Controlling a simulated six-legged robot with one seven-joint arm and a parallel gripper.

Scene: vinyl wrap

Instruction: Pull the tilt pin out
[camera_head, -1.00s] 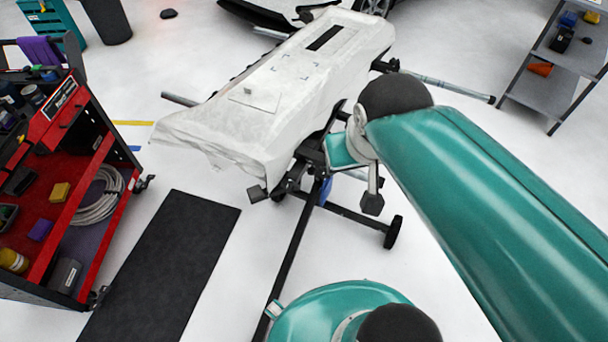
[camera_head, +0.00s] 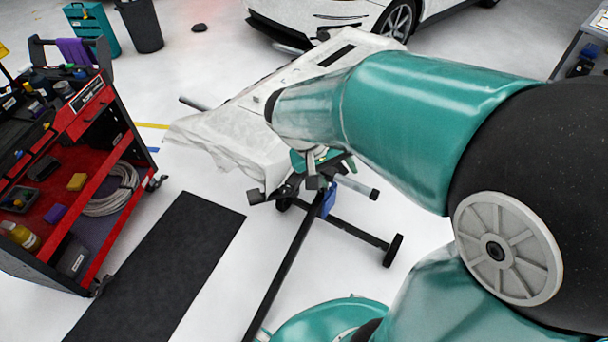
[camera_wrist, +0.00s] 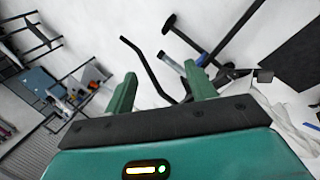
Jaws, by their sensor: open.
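A wheeled black work stand (camera_head: 362,229) holds a long panel draped in white wrap (camera_head: 238,125). I cannot make out the tilt pin for sure in either view. The stand's frame also shows in the wrist view (camera_wrist: 187,36), with a blue part (camera_wrist: 202,60), a grey tube end and a bent black rod beyond my fingers. My gripper (camera_wrist: 162,73) is open, its two green fingers apart with nothing held between them. In the head view my arm crosses over the panel and hides much of it and the stand's upper frame.
A red tool cart (camera_head: 75,195) with bottles and a coiled hose stands at the left. A black mat (camera_head: 160,265) lies beside it. A car (camera_head: 365,15) is at the back and a grey shelf (camera_head: 586,50) at the right. Bare white floor surrounds the stand.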

